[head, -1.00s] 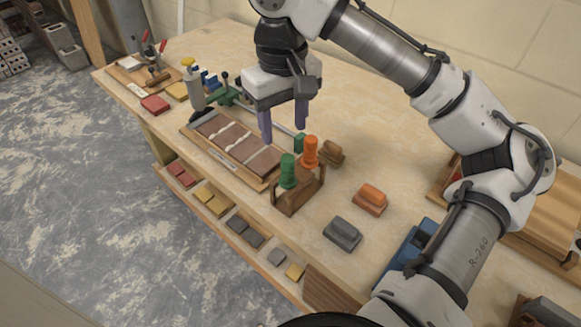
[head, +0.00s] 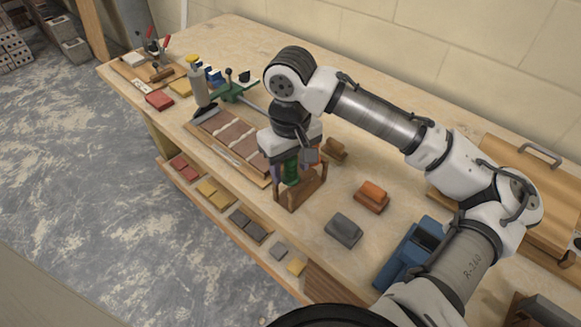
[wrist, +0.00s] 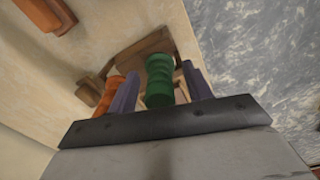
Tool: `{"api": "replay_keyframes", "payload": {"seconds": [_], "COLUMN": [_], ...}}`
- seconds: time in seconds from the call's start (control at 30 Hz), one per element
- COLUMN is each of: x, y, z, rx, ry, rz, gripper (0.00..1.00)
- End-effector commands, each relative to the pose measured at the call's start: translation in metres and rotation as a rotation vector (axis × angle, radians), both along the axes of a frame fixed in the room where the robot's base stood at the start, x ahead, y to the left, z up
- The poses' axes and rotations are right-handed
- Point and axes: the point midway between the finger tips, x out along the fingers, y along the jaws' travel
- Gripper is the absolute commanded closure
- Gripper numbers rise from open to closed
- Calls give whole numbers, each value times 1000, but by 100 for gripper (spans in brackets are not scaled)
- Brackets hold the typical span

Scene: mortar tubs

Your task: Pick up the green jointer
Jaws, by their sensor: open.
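The green jointer (head: 290,169) stands upright in a small wooden holder (head: 297,194) near the front edge of the bench. Its green handle (wrist: 160,80) shows between the fingers in the wrist view. My gripper (head: 296,174) is open and low over the holder, one finger on each side of the green handle. I cannot tell whether the fingers touch it. An orange handle (wrist: 113,90) stands beside it in the wrist view, just outside one finger; in the head view my gripper mostly hides it.
A brick panel (head: 228,138) lies left of the holder, with a spray bottle (head: 197,83) and green clamp (head: 233,88) behind. The bench's back middle is clear.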

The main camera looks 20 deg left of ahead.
Motion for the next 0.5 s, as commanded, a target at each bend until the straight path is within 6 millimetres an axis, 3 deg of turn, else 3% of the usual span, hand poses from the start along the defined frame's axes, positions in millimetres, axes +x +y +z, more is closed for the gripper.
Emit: {"api": "replay_keyframes", "payload": {"seconds": [0.13, 0.5], "x": [0, 0], "y": [0, 0], "z": [0, 0], "rx": [0, 0], "ry": [0, 0], "rz": [0, 0], "gripper": [50, 98]}}
